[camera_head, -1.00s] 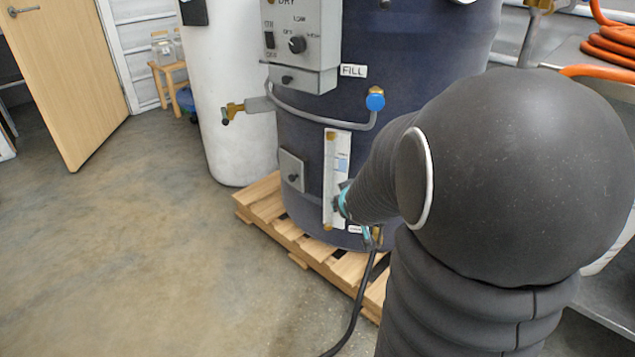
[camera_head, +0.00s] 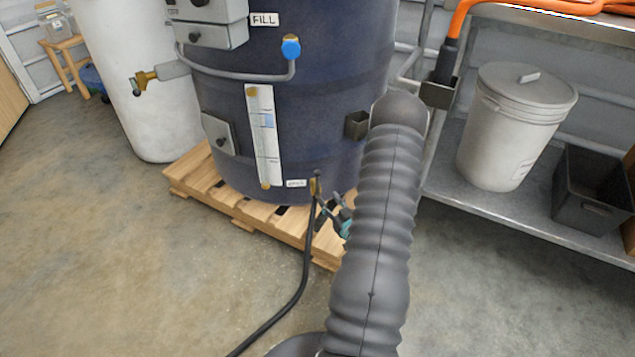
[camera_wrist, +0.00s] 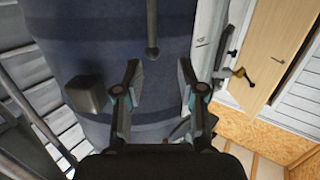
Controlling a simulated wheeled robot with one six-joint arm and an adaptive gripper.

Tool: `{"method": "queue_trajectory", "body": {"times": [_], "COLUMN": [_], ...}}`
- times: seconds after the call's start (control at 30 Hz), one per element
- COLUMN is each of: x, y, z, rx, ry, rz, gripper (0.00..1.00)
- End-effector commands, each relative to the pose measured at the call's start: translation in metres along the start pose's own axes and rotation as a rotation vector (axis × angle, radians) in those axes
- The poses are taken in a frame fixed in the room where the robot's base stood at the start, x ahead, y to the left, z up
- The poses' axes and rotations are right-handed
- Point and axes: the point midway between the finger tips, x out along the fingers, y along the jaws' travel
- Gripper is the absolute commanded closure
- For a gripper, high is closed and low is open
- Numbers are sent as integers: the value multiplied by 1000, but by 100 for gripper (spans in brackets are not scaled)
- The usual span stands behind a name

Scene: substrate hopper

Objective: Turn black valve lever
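A brass drain valve (camera_head: 316,187) with a small dark handle sits low on the blue tank (camera_head: 300,80), with a black hose running down from it. My gripper (camera_head: 340,214) shows as teal and black parts just right of the valve, partly hidden by my arm. In the wrist view, which looks upside down, my gripper (camera_wrist: 160,82) is open and its fingers are apart and empty. A dark lever with a rounded end (camera_wrist: 152,35) reaches in from the top, in line with the finger gap and apart from the fingers; it appears to be the valve's black lever.
The tank stands on a wooden pallet (camera_head: 240,212). The black hose (camera_head: 298,290) crosses the floor. A metal shelf (camera_head: 540,225) with a white bucket (camera_head: 515,125) stands right.

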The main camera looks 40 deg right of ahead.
Motion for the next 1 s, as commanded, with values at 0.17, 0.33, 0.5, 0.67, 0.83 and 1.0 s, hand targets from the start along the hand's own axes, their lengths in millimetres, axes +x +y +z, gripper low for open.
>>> {"method": "queue_trajectory", "body": {"times": [0.17,0.33,0.5,0.67,0.83,1.0], "x": [-17,-15,8,38,70,96], "y": [7,8,7,9,10,11], "z": [16,17,14,11,10,8], "rx": [44,52,50,50,50,51], "ry": [63,81,82,83,81,81], "rz": [25,29,26,27,27,29], "gripper": [61,61,61,61,61,61]}}
